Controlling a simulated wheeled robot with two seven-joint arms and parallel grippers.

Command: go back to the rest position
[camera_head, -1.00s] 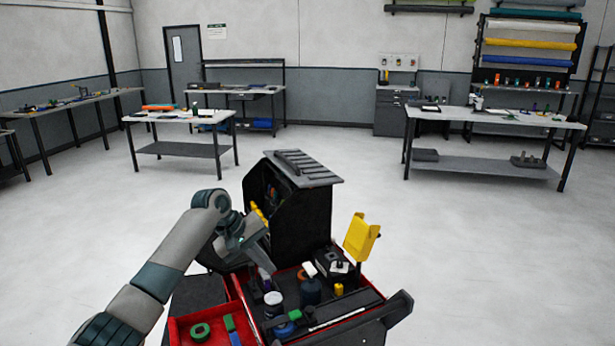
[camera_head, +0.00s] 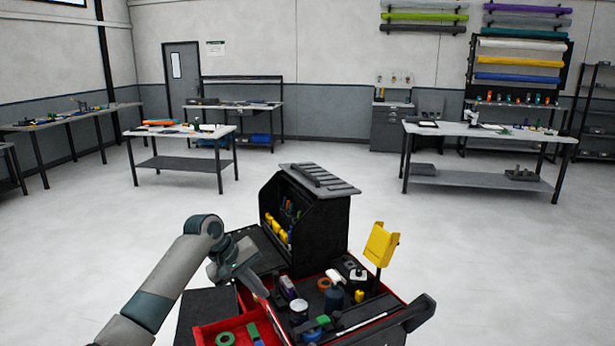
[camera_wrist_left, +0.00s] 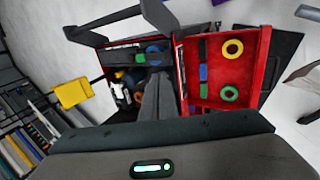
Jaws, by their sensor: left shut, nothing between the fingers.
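My left arm comes in from the left in the head view. Its gripper (camera_head: 263,290) is shut and empty, pointing down over the left part of the red tool cart (camera_head: 402,296). The shut fingers also show in the left wrist view (camera_wrist_left: 160,82), in front of the cart's tray. I cannot tell from these views how high they are above it. My right gripper is not in view.
A pulled-out red drawer (camera_wrist_left: 262,72) holds a yellow ring (camera_wrist_left: 232,48) and green ring (camera_wrist_left: 230,93). A yellow upright piece (camera_head: 381,243) and black hooded box (camera_head: 325,215) rise from the cart. Workbenches (camera_head: 480,178) stand farther back; open floor surrounds the cart.

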